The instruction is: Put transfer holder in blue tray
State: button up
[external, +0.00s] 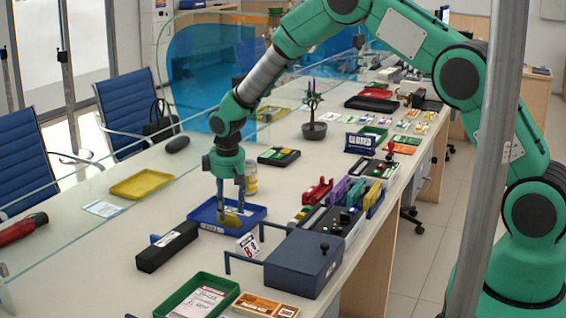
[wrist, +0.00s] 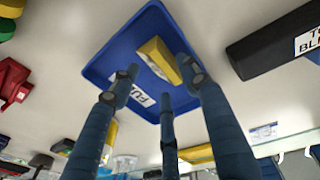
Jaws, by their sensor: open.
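The blue tray (external: 250,212) stands on the counter, and it also shows in the wrist view (wrist: 118,52). A yellow block-like holder (wrist: 158,56) with a white label lies in the tray, also seen in the external view (external: 231,221). Its label is not readable, so I cannot confirm it is the transfer holder. My gripper (external: 231,203) is open and points down over the tray. In the wrist view my gripper (wrist: 160,84) has its fingers spread near the yellow holder, and I cannot tell if any finger touches it.
A black box (external: 167,247) stands left of the tray, and a blue-grey box (external: 301,264) stands to its front right. A small white sign (external: 248,246) is close in front. A yellow tray (external: 142,184) and a green tray (external: 186,289) are nearby. A glass screen runs along the counter.

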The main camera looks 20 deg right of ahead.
notch_tip(320, 180, up, 9)
jog(key=s+p, duration=0.1)
jog(key=shift+s+r, duration=0.15)
jog(key=shift+s, duration=0.2)
dwell(0.6)
jog(key=s+d+r+m+t, duration=0.15)
jog(key=s+d+r, duration=0.25)
jog(key=d+r, duration=0.55)
jog(key=s+d+r+m, duration=0.2)
jog(key=s+d+r, duration=0.2)
jog(key=d+r, duration=0.5)
jog(key=s+d+r+m, duration=0.2)
jog(key=s+d+r, duration=0.2)
jog(key=d+r, duration=0.55)
jog(key=s+d+r+m+t, duration=0.1)
jog(key=s+d+r, duration=0.35)
jog(key=s, duration=0.25)
jog(key=s+d+r+m, duration=0.1)
jog(key=s+d+r, duration=0.2)
jog(key=s+d, duration=0.4)
jog(key=s+d+f+m+t, duration=0.1)
jog(key=s+d, duration=0.3)
jog(key=s, duration=1.1)
jog(key=shift+s+d+f+m, duration=0.15)
jog(key=shift+d+f+m, duration=0.05)
jog(key=shift+m, duration=0.65)
